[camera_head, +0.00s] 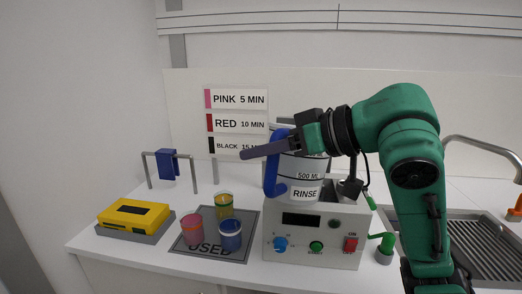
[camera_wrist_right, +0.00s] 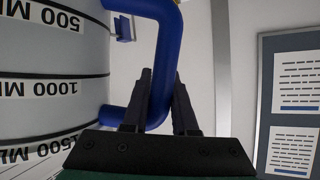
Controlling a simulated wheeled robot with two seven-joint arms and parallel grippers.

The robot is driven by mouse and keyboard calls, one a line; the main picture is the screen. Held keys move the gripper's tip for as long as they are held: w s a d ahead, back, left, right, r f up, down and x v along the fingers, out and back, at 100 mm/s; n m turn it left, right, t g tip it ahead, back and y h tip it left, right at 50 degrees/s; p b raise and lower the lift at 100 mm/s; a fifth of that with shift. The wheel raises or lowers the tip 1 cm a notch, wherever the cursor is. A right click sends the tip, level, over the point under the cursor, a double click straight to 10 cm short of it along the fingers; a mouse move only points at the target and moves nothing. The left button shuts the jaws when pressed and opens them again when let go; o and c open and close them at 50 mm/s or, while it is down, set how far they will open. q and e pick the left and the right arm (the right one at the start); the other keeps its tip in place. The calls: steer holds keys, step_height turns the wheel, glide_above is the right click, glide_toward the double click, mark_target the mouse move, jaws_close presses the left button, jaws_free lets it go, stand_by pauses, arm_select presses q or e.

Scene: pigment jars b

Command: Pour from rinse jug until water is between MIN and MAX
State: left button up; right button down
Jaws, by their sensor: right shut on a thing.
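The rinse jug is a pale cylinder marked "500 ML" and "RINSE" (camera_head: 306,193) with a blue handle (camera_head: 271,178). It looks nearly upright at the top of a grey instrument box (camera_head: 312,248); I cannot tell whether it touches it. My right gripper (camera_head: 250,153) is shut on the handle. In the right wrist view the fingers (camera_wrist_right: 162,78) straddle the blue handle (camera_wrist_right: 166,40), beside the jug wall (camera_wrist_right: 45,60) with its volume marks. My arm hides part of the jug. No water level or MIN and MAX marks can be made out. My left gripper is not in view.
Pink, yellow and blue jars (camera_head: 192,229) stand on a grey "USED" mat (camera_head: 250,222). A yellow device (camera_head: 134,214) and a metal rack with a blue piece (camera_head: 167,165) are at left. A sink (camera_head: 485,255) with a tap is at right. A colour-time sign (camera_head: 236,100) is behind.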

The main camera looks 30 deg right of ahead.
steer(key=w+d+r+m+g+y+p, duration=0.1)
steer(key=w+d+r+m+y+p, duration=0.1)
steer(key=r+p, duration=0.5)
steer(key=d+m+y, duration=0.1)
steer(key=d+m, duration=0.1)
steer(key=m, duration=0.1)
steer(key=shift+w, duration=0.25)
stand_by(1.0)
steer(key=shift+r, duration=0.1)
stand_by(0.3)
steer(key=shift+r+m+y, duration=0.1)
steer(key=shift+m+y, duration=0.2)
steer(key=shift+s, duration=0.1)
steer(key=shift+w+d+r+m, duration=0.1)
steer(key=shift+w+d+m, duration=0.2)
steer(key=shift+d+m, duration=0.15)
stand_by(1.9)
steer(key=shift+w+d+y, duration=0.1)
steer(key=shift+d+y, duration=0.1)
steer(key=shift+y, duration=0.1)
steer(key=shift+w+d+m+p, duration=0.15)
steer(key=shift+d+m+p, duration=0.1)
steer(key=shift+p, duration=0.1)
stand_by(0.6)
